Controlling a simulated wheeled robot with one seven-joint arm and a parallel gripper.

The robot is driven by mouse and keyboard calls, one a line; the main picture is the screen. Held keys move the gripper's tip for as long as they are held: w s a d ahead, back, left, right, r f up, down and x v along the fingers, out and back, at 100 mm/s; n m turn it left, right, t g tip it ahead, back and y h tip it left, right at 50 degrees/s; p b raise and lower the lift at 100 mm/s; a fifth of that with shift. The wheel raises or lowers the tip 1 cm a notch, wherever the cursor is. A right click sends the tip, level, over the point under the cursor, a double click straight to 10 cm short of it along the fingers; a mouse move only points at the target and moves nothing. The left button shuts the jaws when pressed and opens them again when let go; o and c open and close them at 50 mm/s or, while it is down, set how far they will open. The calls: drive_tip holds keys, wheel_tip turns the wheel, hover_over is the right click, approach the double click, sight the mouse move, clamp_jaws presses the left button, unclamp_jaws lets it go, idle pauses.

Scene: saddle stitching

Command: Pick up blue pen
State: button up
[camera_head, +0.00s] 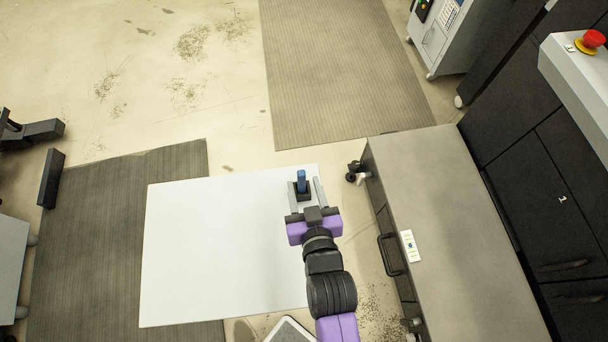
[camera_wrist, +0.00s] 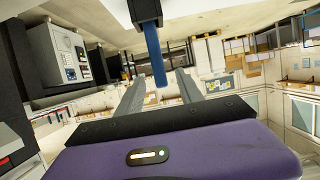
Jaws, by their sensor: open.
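The blue pen (camera_head: 301,177) stands upright in a small black holder (camera_head: 303,194) near the right end of the white tabletop (camera_head: 215,250). In the wrist view, which looks upside down, the pen (camera_wrist: 155,55) hangs down from the black holder (camera_wrist: 146,12) at the top. My gripper (camera_head: 304,182) is open, with one grey finger on each side of the pen in the head view. In the wrist view the pen's end lies in line with the gap between the fingers (camera_wrist: 160,76). I see no contact between fingers and pen.
A grey-topped cabinet (camera_head: 450,220) stands close to the right of the white table. A dark caster (camera_head: 354,172) shows at its far left corner. Most of the white tabletop left of my gripper is bare. Ribbed mats (camera_head: 340,70) lie on the floor.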

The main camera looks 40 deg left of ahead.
drive_tip(key=x, duration=0.4)
drive_tip(key=p+x, duration=0.1)
drive_tip(key=x, duration=0.1)
drive_tip(key=shift+w+a+r, duration=0.1)
drive_tip(key=shift+r, duration=0.15)
drive_tip(key=shift+w+a+f, duration=0.25)
drive_tip(key=shift+w+a, duration=0.05)
drive_tip(key=shift+a, duration=0.05)
clamp_jaws()
